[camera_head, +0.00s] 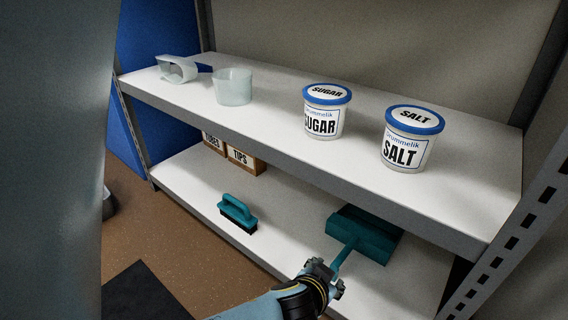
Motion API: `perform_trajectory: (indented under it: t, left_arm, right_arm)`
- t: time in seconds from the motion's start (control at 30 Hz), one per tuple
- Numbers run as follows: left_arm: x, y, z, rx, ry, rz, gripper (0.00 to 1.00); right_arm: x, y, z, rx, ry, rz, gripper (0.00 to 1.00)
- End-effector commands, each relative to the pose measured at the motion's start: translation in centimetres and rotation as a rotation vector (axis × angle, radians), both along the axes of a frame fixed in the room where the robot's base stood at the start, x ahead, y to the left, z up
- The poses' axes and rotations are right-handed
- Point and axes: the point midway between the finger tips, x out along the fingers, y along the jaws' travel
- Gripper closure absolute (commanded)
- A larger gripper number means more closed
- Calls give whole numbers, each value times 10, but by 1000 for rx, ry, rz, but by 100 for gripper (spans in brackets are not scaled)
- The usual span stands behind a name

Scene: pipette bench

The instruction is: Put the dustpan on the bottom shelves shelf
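The teal dustpan (368,234) is at the right part of the bottom shelf (290,211), its pan toward the back and its handle toward the front. I cannot tell whether the pan touches the shelf board. My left gripper (331,274) is at the front end of the handle and appears shut on it; its fingertips are small and partly hidden. The arm comes in from the lower left. My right gripper is not in view.
A teal brush (238,213) and cardboard boxes (241,159) stand on the bottom shelf. The upper shelf (270,119) holds a clear scoop (177,69), a beaker (233,87), a sugar tub (324,112) and a salt tub (408,138). A slotted upright (518,232) is at right.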

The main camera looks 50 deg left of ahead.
Motion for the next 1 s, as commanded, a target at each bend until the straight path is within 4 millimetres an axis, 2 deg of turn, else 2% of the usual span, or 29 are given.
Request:
perform_trajectory:
  t: [0.03,0.07,0.17,0.2,0.3,0.4,0.5,0.57,1.0]
  left_arm:
    - [-22,1,0,-12,8,-37,56]
    - [-35,-1,2,-22,6,-66,56]
    - [-83,-6,24,-58,-29,-186,56]
    - [-100,-8,38,-69,-55,-229,56]
    - [-134,-12,77,-82,-128,-311,56]
    - [-154,-13,111,-84,-192,-351,56]
    - [-163,-12,131,-79,-228,-364,56]
    - [-164,-12,135,-78,-236,-366,56]
    - [-164,-12,134,-78,-236,-365,56]
  right_arm:
    - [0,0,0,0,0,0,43]
    - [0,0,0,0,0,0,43]
    - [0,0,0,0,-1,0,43]
    - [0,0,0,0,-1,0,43]
    - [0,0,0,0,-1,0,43]
    - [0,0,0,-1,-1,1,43]
    - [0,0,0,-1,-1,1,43]
    - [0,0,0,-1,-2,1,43]
    - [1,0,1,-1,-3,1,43]
